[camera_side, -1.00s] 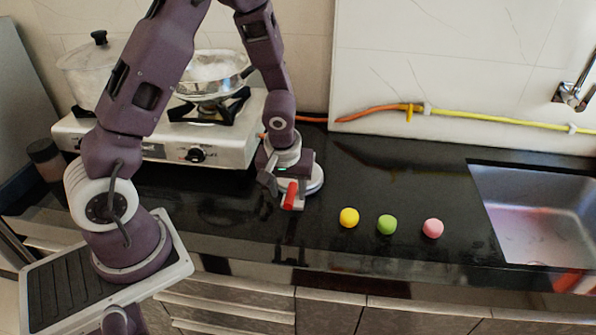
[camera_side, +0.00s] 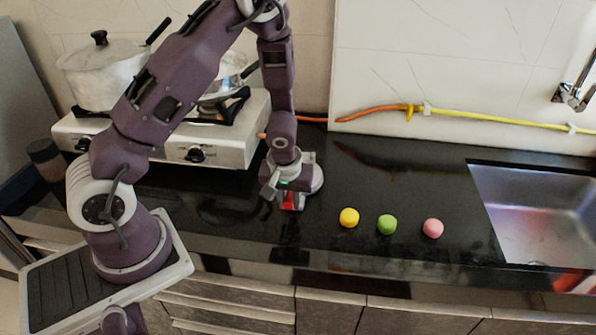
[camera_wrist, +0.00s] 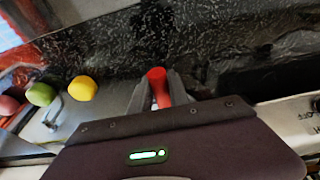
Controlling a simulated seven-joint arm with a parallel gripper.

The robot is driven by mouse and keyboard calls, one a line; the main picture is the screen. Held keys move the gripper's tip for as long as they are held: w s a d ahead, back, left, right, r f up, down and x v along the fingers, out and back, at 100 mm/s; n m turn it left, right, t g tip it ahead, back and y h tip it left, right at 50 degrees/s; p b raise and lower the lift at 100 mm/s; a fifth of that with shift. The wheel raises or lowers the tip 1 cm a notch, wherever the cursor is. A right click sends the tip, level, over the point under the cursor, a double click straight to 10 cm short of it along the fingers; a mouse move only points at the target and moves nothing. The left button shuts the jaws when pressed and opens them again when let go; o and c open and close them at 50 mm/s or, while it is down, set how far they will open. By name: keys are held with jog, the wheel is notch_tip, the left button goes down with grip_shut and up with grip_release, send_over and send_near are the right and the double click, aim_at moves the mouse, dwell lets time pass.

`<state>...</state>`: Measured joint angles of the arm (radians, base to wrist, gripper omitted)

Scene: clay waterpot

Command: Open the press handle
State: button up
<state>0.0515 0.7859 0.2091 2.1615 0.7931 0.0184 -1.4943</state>
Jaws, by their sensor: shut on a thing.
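The red press handle (camera_wrist: 158,84) stands between the two grey fingers of my gripper (camera_wrist: 160,92) in the wrist view. The fingers are shut on it from both sides. In the side view my gripper (camera_side: 289,200) is low over the black counter, pointing down, and only a bit of the red handle (camera_side: 289,199) shows between its fingers. A pale round part (camera_side: 317,179) shows at the right of my gripper; whether it is the press body is hard to tell. My gripper hides most of what lies below it.
Yellow (camera_side: 349,217), green (camera_side: 386,224) and pink (camera_side: 433,228) balls lie on the counter (camera_side: 380,180) to the right. The white stove (camera_side: 225,149) with a pot (camera_side: 100,75) and a pan stands behind at left. A sink (camera_side: 545,215) is at far right.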

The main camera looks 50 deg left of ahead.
dwell(0.4)
jog(key=shift+w+a+r, duration=0.15)
jog(key=shift+r, duration=0.75)
jog(key=shift+w+a+r, duration=0.15)
jog(key=shift+r, duration=0.7)
jog(key=shift+w+a+r, duration=0.15)
jog(key=shift+r, duration=0.4)
jog(key=shift+w+a+r, duration=0.15)
jog(key=shift+w+r, duration=0.05)
jog(key=shift+r, duration=0.4)
jog(key=shift+w+a+r, duration=0.15)
jog(key=shift+r, duration=0.4)
jog(key=shift+w+a+r, duration=0.2)
jog(key=shift+a+r, duration=0.05)
jog(key=shift+r, duration=0.25)
jog(key=shift+w+a+r, duration=0.2)
jog(key=shift+w+r, duration=0.05)
jog(key=shift+r, duration=0.3)
jog(key=shift+w+a+r, duration=0.2)
jog(key=shift+a+r, duration=0.05)
jog(key=shift+r, duration=0.25)
